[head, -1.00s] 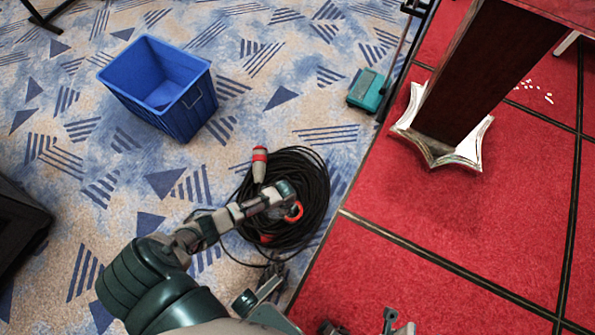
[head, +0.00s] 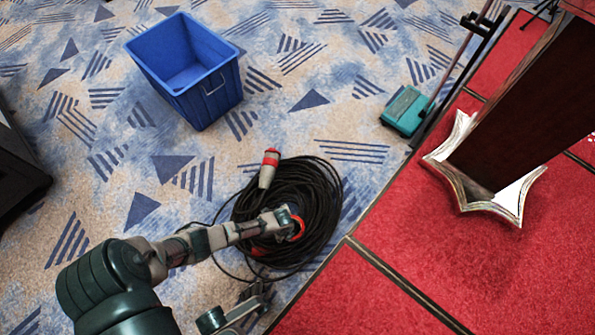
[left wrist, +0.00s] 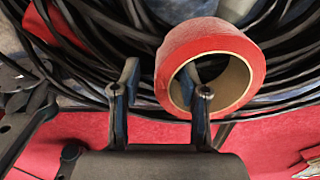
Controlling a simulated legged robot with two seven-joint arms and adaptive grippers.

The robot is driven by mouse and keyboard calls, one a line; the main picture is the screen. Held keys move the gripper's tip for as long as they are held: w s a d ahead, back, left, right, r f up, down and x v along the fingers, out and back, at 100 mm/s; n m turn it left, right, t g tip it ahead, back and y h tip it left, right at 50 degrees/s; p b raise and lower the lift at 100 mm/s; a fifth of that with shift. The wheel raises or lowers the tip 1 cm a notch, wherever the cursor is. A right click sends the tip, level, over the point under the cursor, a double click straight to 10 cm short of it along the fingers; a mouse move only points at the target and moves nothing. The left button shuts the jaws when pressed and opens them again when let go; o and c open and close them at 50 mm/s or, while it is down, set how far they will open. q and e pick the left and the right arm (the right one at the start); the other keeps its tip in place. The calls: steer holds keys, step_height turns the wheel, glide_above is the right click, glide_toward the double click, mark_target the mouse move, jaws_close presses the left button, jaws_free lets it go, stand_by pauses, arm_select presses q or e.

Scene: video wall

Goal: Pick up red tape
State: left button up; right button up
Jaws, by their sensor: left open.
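The red tape (head: 298,228) is a roll standing on edge at the coil of black cable, beside the end of my left arm. In the left wrist view the roll (left wrist: 215,62) shows its red outside and brown core. My left gripper (left wrist: 163,82) is open. One finger is left of the roll and clear of it. The other finger is at the roll's hole, so the near wall of the ring lies between the fingers. In the head view my left gripper (head: 288,218) is small and partly hidden by my wrist.
The black cable coil (head: 325,195) with a red and white plug (head: 268,168) lies around the roll. A blue bin (head: 205,100) stands at the back. A raised red carpet platform (head: 400,260) with a brown stand (head: 500,125) is at right. A teal box (head: 405,111) sits near its edge.

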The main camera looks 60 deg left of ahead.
arm_select(q)
steer(key=shift+w+r, duration=0.1)
steer(key=shift+r, duration=0.05)
jaws_close()
